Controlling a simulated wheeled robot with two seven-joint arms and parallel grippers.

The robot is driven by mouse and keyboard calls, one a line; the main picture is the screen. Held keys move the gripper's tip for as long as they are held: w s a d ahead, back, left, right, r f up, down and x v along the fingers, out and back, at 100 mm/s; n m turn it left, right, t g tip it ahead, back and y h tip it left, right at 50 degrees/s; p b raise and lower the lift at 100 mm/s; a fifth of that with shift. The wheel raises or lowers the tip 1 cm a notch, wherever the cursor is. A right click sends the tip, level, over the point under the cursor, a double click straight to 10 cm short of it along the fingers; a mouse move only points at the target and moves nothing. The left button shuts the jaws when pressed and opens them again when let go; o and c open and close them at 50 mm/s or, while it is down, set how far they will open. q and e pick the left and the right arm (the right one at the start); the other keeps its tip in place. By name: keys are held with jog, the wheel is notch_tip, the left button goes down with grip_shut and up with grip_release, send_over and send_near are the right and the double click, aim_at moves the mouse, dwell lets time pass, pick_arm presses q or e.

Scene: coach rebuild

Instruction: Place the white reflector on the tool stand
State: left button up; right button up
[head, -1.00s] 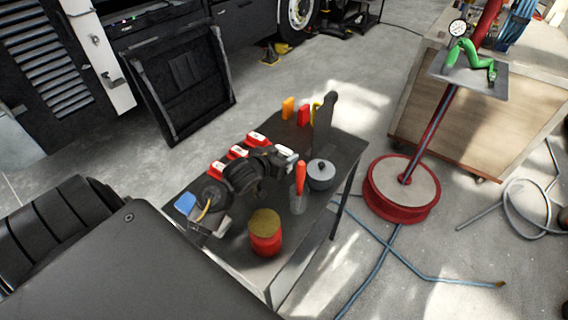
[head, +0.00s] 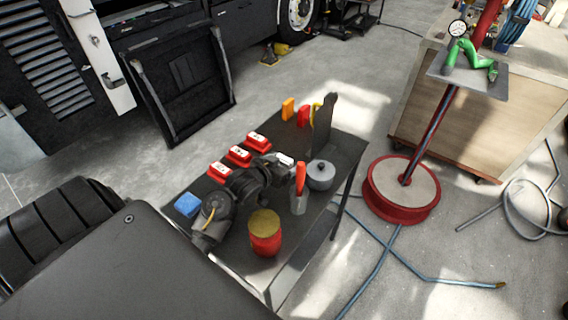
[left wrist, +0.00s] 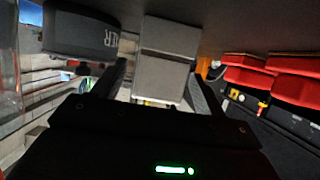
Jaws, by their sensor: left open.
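The white reflector (head: 285,159) is a small pale block on the dark table (head: 345,150), partly hidden by my left gripper. In the left wrist view it shows as a whitish-grey block (left wrist: 168,50) between the two fingers. My left gripper (head: 276,163) is open, low over the table, with its fingers on either side of the block; I cannot tell whether they touch it. A stand with a round red base (head: 402,190) and a small plate (head: 468,75) stands right of the table; it may be the tool stand. My right gripper is not in view.
Three red boxes with white labels (head: 239,155) line the table's far left side. A gauge and green clamp (head: 470,55) occupy the plate.

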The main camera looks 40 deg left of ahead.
pick_arm(q)
jog(key=shift+s+r, duration=0.15)
jog(key=v, duration=1.1)
jog(key=shift+s+r+p, duration=0.2)
jog(key=shift+s+p, duration=0.1)
jog(key=shift+d, duration=0.1)
